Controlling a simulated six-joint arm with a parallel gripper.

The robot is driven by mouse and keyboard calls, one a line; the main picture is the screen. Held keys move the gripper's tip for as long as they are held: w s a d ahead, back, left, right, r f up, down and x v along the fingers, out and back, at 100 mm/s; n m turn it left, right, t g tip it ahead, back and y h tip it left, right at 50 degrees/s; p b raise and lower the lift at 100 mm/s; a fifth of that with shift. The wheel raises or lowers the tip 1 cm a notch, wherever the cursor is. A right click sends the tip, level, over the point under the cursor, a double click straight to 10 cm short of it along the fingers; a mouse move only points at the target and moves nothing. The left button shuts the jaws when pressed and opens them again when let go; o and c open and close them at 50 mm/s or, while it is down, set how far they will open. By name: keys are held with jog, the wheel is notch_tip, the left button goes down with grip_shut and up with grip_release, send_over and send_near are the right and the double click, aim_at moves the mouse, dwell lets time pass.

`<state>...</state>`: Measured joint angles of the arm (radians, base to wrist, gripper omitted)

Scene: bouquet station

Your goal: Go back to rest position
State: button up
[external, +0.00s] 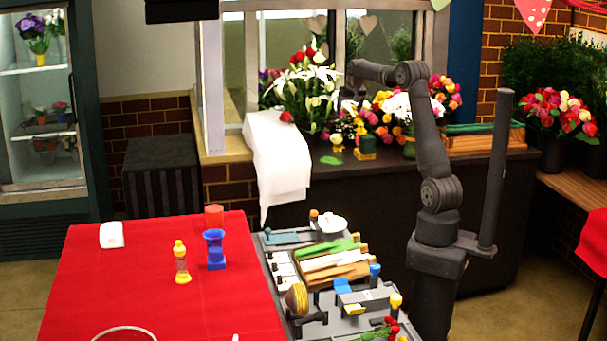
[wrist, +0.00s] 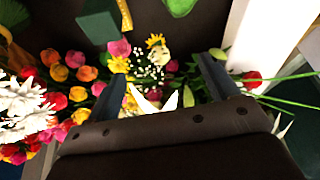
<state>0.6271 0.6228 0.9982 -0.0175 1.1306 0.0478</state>
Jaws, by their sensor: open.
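My arm reaches from its base at the right toward the back counter. My gripper (external: 350,92) is over the flowers there, small and dark against them. In the wrist view my gripper (wrist: 162,82) is open, with its two dark fingers apart. No held object shows between them; white petals (wrist: 155,100) and small white blossoms show below and past them. I cannot tell how close the fingers are to the flowers.
Around the gripper are white lilies (external: 300,90), mixed flowers (external: 375,120) and a white paper sheet (external: 275,160). A red table (external: 130,270) holds a yellow figure (external: 181,262) and a blue holder (external: 215,250). A tool station (external: 285,270) stands before my base. Air above the table is clear.

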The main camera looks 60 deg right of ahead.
jog(key=w+a+n+y, duration=0.1)
jog(key=w+a+n, duration=0.1)
jog(key=w+a, duration=0.6)
jog(key=w+a+n, duration=0.1)
jog(key=w+a, duration=0.4)
jog(key=a, duration=0.7)
jog(key=w+a+n, duration=0.1)
jog(key=w+a, duration=0.1)
jog(key=a, duration=1)
jog(key=w+a+n+t+y, duration=0.1)
jog(key=w+a+n, duration=0.1)
jog(key=a, duration=1)
jog(key=shift+w+a+r, duration=0.2)
jog(key=shift+w+a, duration=0.15)
jog(key=shift+w, duration=0.3)
jog(key=o, duration=0.4)
